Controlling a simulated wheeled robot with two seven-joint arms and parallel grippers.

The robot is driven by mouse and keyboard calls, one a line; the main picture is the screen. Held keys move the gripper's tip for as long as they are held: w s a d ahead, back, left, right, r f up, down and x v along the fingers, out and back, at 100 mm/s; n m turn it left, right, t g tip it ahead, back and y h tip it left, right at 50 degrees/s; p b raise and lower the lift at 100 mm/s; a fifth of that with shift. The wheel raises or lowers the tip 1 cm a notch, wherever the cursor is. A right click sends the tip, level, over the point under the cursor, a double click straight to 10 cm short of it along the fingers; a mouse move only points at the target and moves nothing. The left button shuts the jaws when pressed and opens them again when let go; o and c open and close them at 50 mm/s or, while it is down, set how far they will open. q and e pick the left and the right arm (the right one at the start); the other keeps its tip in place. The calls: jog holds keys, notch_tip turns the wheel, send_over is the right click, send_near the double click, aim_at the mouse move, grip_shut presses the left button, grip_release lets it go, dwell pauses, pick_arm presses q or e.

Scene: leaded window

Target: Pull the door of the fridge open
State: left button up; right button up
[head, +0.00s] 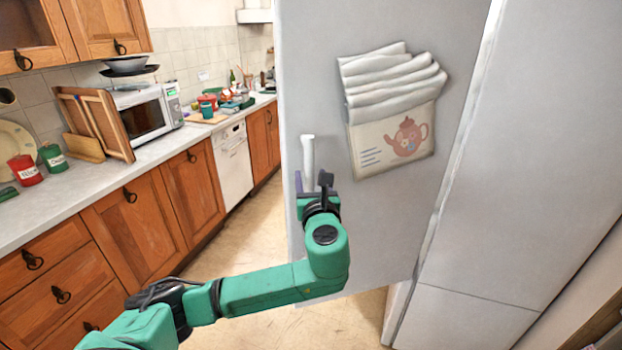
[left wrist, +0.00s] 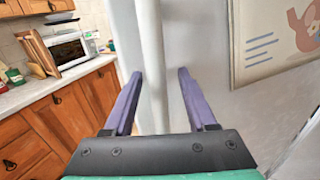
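The fridge door (head: 390,220) is a large grey panel in the middle of the head view, with a pale upright handle (head: 308,155) near its left edge. A pale seam runs along its right side; how far the door stands open is hard to tell. My left gripper (head: 312,184) is at the handle's lower part. In the left wrist view its two purple fingers (left wrist: 160,76) are apart, one on each side of the handle bar (left wrist: 149,35), with visible gaps to it. My right gripper is not in view.
A teapot-print holder with folded cloths (head: 392,115) hangs on the door. Wooden cabinets (head: 135,225) and a counter (head: 40,215) with a microwave (head: 150,115) line the left. Bare floor (head: 235,240) lies between them and the door. Grey panels (head: 535,180) stand at right.

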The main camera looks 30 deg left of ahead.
pick_arm(q)
jog(key=shift+s, duration=0.1)
jog(key=shift+s+d+f, duration=0.1)
jog(key=shift+s+d, duration=0.05)
jog(key=shift+s, duration=0.05)
jog(key=b+v, duration=0.3)
jog(key=v, duration=1.1)
